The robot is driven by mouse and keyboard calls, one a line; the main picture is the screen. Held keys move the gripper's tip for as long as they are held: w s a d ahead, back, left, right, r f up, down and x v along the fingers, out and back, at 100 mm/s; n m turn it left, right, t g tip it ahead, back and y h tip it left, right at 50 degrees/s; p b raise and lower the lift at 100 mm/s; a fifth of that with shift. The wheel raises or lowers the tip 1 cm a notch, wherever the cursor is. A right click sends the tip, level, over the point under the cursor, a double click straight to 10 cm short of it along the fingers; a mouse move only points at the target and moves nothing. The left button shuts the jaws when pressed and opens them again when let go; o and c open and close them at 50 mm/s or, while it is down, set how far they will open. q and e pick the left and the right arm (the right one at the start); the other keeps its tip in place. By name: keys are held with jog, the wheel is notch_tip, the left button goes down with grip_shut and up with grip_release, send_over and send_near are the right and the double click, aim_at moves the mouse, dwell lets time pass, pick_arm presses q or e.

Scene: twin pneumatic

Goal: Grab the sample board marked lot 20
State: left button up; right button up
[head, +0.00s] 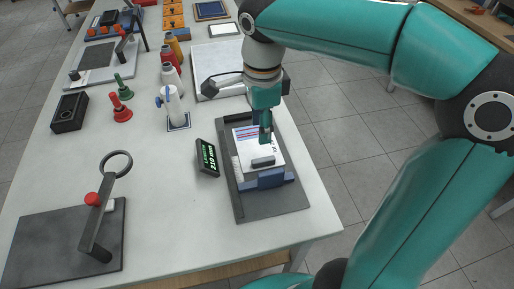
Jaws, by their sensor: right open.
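A white board (246,142) with red and blue stripes lies on a dark grey base plate (238,207) near the table's right edge. A dark block (263,162) sits on its front part, and a blue block (270,179) stands just in front of it. I cannot read any lot mark on it. My right gripper (266,137) points down over the board's far part and hides some of it. It is open and nothing shows between its fingers. I cannot tell whether the fingertips touch the board. My left gripper is out of view.
A small display (207,158) with green text stands left of the base plate. A dark stand with a ring and red knob (92,199) is at the front left. The front middle of the table is clear.

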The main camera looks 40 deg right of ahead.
send_over(263, 159)
jog(key=f, duration=0.5)
jog(key=shift+w+a, duration=0.15)
jog(key=shift+w, duration=0.05)
jog(key=shift+s+d+f, duration=0.1)
jog(key=shift+s+f, duration=0.05)
jog(key=shift+f, duration=1.45)
jog(key=shift+s+d+f, duration=0.1)
jog(key=shift+f, duration=1.45)
grip_shut()
